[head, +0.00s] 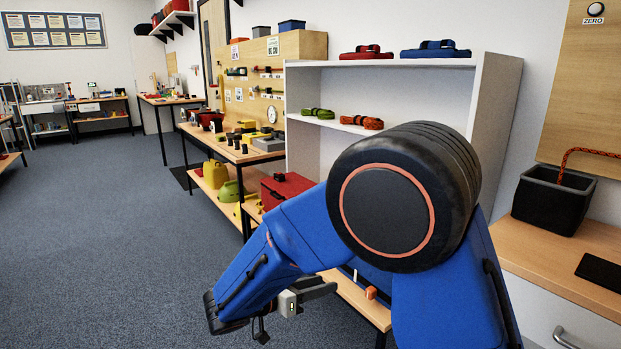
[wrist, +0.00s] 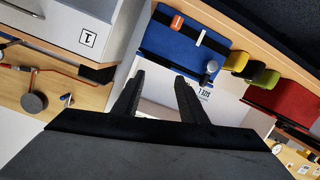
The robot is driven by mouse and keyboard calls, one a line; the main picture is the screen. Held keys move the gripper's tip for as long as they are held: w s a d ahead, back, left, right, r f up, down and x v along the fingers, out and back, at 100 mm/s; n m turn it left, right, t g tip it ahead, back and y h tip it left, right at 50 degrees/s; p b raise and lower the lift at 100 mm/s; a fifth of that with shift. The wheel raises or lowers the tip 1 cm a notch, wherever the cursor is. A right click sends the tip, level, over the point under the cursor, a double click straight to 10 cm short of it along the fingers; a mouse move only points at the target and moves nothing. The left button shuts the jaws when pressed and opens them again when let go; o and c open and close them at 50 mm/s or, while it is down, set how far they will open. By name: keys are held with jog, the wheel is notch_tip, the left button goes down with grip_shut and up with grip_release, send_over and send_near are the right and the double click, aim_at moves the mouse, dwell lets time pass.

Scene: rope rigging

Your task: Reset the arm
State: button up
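My blue arm is bent in front of me in the head view, with a large black joint high at the right of centre and the forearm reaching down to the lower left. In the wrist view my gripper (wrist: 159,84) shows two dark fingers spread apart with nothing between them. The gripper is open and empty. Beyond the fingers are a white surface and a blue mat (wrist: 185,45) bearing an orange piece and a grey-topped peg. In the head view the fingers cannot be made out clearly.
A white shelf unit (head: 478,95) with rope coils stands behind my arm. At right is a wooden counter with a black bin (head: 552,200). A workbench (head: 232,150) with tools and a red toolbox (head: 285,190) is left of the shelf. Open carpet (head: 110,240) lies at left.

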jog(key=s+d+r+n+g+y, duration=0.15)
jog(key=s+d+g, duration=0.3)
jog(key=d, duration=0.65)
jog(key=s+d+r+n+g+y, duration=0.1)
jog(key=s+d+r+g+y, duration=0.3)
jog(key=d, duration=0.6)
jog(key=s+d+n+t+y, duration=0.2)
jog(key=s+d+y, duration=0.1)
jog(key=s, duration=0.6)
jog(key=s+d+n+t+y, duration=0.2)
jog(key=s+n+y, duration=0.1)
jog(key=s, duration=0.6)
jog(key=shift+s+d+r+y, duration=0.25)
jog(key=shift+d+r+y, duration=0.05)
jog(key=shift+d+y, duration=0.15)
